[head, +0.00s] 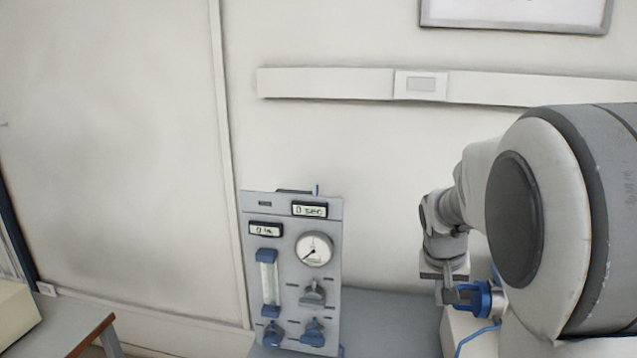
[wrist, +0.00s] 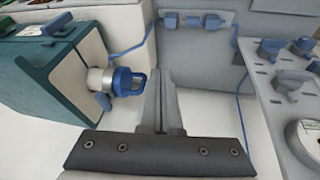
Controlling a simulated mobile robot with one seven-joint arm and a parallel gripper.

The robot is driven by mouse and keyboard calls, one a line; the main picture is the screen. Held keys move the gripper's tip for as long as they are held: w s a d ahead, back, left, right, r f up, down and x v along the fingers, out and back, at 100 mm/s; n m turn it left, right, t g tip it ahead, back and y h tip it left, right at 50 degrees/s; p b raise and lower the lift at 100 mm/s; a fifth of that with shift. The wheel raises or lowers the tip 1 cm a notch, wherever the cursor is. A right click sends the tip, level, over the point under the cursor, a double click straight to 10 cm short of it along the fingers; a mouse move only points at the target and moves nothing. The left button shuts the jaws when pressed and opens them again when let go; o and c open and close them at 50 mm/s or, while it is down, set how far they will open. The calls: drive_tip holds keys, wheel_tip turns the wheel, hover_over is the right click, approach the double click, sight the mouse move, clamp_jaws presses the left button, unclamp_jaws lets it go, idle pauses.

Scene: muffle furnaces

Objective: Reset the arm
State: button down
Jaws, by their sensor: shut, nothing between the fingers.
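My gripper (wrist: 162,88) shows in the wrist view with its two grey fingers together and nothing between them. In the head view my gripper (head: 448,293) points down at the right, beside a blue fitting (head: 474,296). The same blue fitting (wrist: 128,82) with its silver collar is on the end of a teal and white box in the wrist view, just left of my fingers. I cannot tell whether the fingers touch it. My arm fills the right side of the head view and hides what is behind it.
A grey control panel (head: 293,272) with two displays, a dial and blue knobs stands left of my gripper. The teal box (wrist: 45,75) is close on the left in the wrist view. Blue tubing (wrist: 132,47) runs along the back. A wooden-edged table (head: 75,335) is at lower left.

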drive_tip(key=s+a+r+n+y, duration=0.1)
drive_tip(key=s+a+r, duration=0.1)
drive_tip(key=s, duration=0.5)
drive_tip(key=s+a+r+n+t+y, duration=0.1)
drive_tip(key=s+a, duration=0.3)
drive_tip(key=s, duration=0.4)
drive_tip(key=s+a+r+n+t, duration=0.1)
drive_tip(key=s+a+r, duration=0.3)
drive_tip(key=s, duration=0.4)
drive_tip(key=shift+n+y, duration=0.3)
drive_tip(key=shift+y, duration=0.1)
